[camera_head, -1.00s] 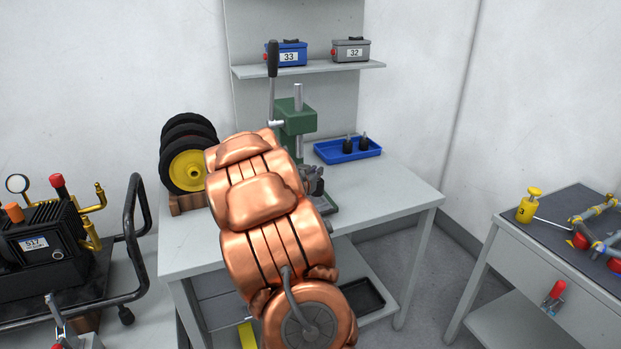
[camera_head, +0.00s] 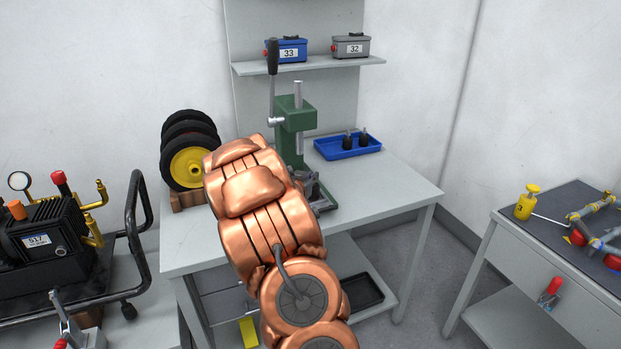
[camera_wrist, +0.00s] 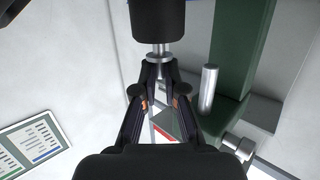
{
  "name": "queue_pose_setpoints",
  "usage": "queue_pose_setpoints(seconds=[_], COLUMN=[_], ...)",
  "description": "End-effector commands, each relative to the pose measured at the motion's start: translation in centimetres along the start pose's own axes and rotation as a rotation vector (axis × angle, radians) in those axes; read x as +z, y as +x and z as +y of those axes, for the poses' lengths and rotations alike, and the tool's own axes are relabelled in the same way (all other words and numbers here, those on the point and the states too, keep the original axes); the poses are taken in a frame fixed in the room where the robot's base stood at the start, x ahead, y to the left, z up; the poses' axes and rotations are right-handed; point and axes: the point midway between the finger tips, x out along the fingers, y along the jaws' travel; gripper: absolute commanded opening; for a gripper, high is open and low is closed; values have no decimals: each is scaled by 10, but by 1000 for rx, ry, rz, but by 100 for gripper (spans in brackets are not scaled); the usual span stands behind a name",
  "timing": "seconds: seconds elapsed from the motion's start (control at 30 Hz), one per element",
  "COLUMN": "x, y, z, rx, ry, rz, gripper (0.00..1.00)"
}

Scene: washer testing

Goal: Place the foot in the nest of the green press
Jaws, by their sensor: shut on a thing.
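The green press (camera_head: 296,118) stands on the grey table with its long black-handled lever upright. Its green column (camera_wrist: 244,45) fills the right of the wrist view, beside a bare metal rod (camera_wrist: 208,88). My gripper (camera_wrist: 157,72) is shut on the metal stud of a black foot (camera_wrist: 158,20), whose dark cylindrical body lies beyond the fingertips. In the head view my gripper (camera_head: 312,187) is at the press's base, partly behind my copper arm. I cannot make out the held foot there. The nest is hidden, and I cannot tell whether the foot touches it.
A blue tray (camera_head: 325,153) with two more black feet stands right of the press. Black wheels with a yellow hub (camera_head: 188,165) stand in a wooden rack at left. Boxes 33 (camera_head: 287,49) and 32 (camera_head: 351,46) sit on the shelf above. The table's right front is clear.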

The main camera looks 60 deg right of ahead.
Motion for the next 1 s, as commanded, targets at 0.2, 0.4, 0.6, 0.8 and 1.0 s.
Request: queue_pose_setpoints(seconds=[0.2, 0.4, 0.6, 0.8, 1.0], x=[2, 2, 2, 0, 1], y=[0, 0, 0, -9, -35], z=[0, 0, 0, 0, -1], rx=[0, 0, 0, -1, -3], ry=[0, 0, 0, -1, -1], rz=[0, 0, 0, 0, -1], gripper=[22, 35, 35, 35, 35])
